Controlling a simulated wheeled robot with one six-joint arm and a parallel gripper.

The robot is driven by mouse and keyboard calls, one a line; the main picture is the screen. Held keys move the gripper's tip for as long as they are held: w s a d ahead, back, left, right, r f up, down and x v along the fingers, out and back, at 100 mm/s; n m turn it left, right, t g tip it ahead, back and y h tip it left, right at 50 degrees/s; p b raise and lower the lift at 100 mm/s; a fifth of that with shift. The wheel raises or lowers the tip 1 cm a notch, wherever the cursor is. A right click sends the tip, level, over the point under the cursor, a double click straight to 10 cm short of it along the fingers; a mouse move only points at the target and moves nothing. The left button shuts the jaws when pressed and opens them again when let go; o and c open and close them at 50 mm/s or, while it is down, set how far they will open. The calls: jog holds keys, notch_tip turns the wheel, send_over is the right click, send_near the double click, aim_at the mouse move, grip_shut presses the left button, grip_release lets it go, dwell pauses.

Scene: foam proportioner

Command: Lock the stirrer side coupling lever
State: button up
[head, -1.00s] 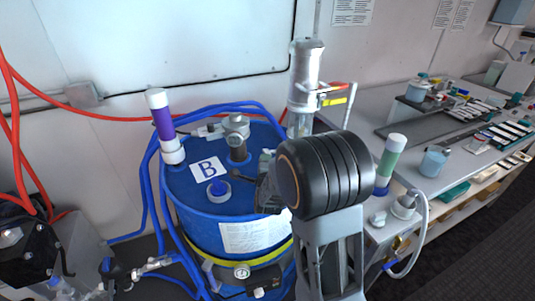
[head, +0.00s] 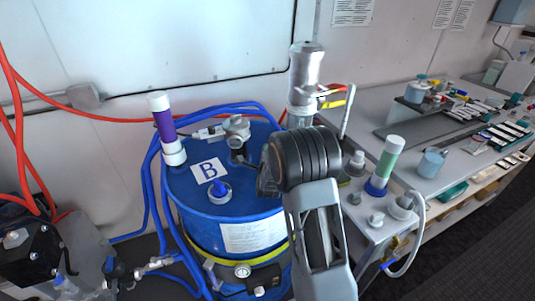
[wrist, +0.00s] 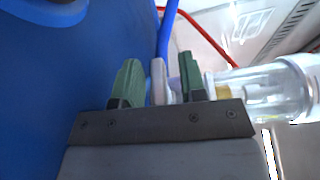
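A silver-topped cylinder with a clear lower section (head: 306,68) stands behind the blue drum in the head view. A red lever (head: 330,88) and a yellow lever (head: 333,104) stick out from its right side. I cannot tell which one is the stirrer side lever. The wrist view shows a clear cylinder (wrist: 265,90) to the right of the fingers. My gripper (wrist: 158,82) has green fingertips standing apart. A pale grey piece (wrist: 158,76) shows between them, and I see no clear grip on it. In the head view my arm hides the fingers.
A bench (head: 400,125) with a green tube (head: 389,158) and small parts lies at right.

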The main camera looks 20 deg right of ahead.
jog(key=shift+c, duration=0.2)
grip_shut()
dwell(0.3)
